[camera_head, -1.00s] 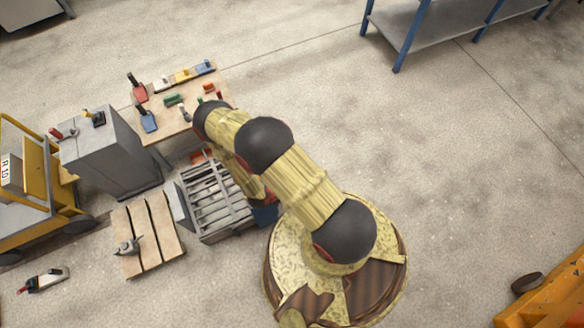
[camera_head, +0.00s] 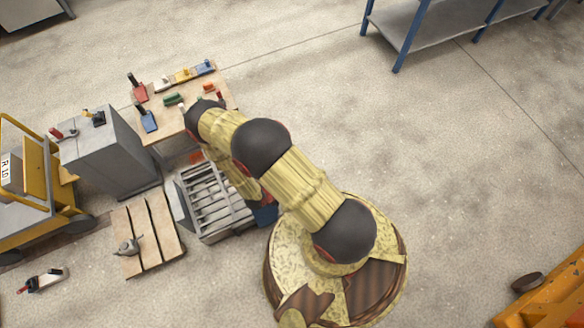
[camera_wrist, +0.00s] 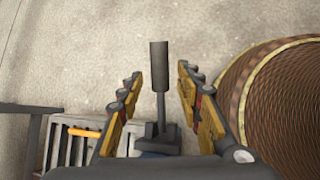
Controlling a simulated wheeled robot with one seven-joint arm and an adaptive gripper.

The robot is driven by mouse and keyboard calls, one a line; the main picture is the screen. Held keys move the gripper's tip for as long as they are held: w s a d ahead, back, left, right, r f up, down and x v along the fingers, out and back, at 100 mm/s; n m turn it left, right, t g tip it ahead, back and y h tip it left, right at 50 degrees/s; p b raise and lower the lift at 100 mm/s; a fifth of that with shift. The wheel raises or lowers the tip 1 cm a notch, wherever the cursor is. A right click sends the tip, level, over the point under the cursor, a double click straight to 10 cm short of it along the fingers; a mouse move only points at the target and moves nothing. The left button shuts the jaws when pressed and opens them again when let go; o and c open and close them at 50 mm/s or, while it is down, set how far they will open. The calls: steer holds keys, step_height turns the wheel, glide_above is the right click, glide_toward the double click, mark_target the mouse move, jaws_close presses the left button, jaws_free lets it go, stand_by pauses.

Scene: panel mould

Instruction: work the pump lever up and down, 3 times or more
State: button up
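The pump lever (camera_wrist: 159,98) shows in the wrist view as a thin grey rod with a thick dark grip at its upper end, rising from a dark bracket (camera_wrist: 157,140). My gripper (camera_wrist: 160,75) is open, one finger on each side of the lever, with a visible gap on both sides. Whether the lever lies at the fingers' depth I cannot tell. In the head view my arm hides the gripper and lever; a blue part (camera_head: 265,214), perhaps of the pump, shows beside the arm.
A grey slatted mould or rack (camera_head: 216,205) stands beside my base. A wooden table (camera_head: 178,122) with tools and coloured blocks is beyond it. A grey cabinet (camera_head: 110,158), a pallet (camera_head: 146,240) and a yellow cart (camera_head: 30,190) stand left.

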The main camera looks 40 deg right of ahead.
steer(key=v, duration=1)
stand_by(0.5)
